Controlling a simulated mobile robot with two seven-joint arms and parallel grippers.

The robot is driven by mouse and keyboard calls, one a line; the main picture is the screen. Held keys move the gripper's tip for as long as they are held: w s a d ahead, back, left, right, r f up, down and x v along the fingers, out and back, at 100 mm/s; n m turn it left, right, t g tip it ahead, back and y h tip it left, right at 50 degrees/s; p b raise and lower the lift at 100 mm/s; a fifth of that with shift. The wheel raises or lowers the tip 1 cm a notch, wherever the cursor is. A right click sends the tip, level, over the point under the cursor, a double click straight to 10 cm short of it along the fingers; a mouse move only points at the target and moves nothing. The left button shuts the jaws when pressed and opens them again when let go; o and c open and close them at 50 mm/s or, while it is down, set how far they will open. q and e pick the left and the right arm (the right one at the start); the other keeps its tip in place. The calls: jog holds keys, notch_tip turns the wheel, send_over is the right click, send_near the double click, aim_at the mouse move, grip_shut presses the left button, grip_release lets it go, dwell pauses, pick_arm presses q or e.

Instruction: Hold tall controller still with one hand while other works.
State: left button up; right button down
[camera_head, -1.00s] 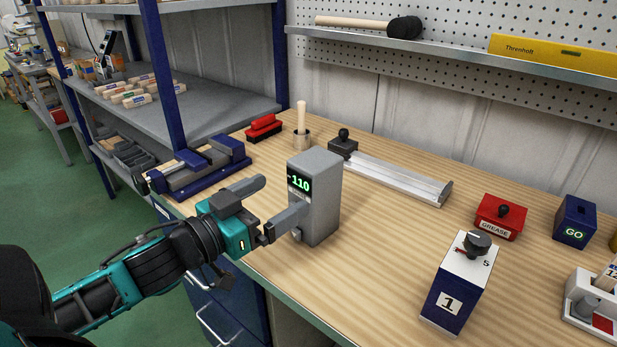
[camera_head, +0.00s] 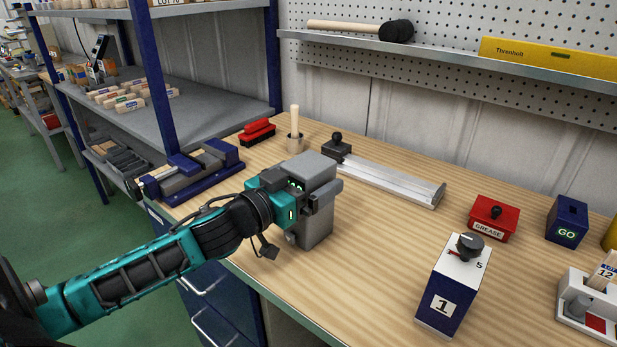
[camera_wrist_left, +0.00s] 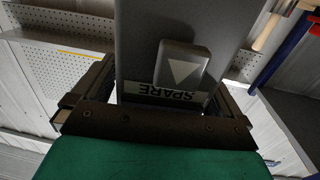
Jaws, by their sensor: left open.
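The tall controller (camera_head: 318,172) is a grey upright box near the table's front edge. My right gripper is not in view.
A blue box marked 1 with a dial (camera_head: 452,285) stands to the right. A red GREASE box (camera_head: 493,218) and blue GO box (camera_head: 567,220) are behind it. A metal rail (camera_head: 390,182) lies behind the controller, and a blue vise (camera_head: 195,170) sits at left.

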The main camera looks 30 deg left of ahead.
pick_arm(q)
jog(key=shift+c, duration=0.4)
jog(key=c, duration=1.2)
jog(key=shift+c, duration=0.2)
dwell(1.7)
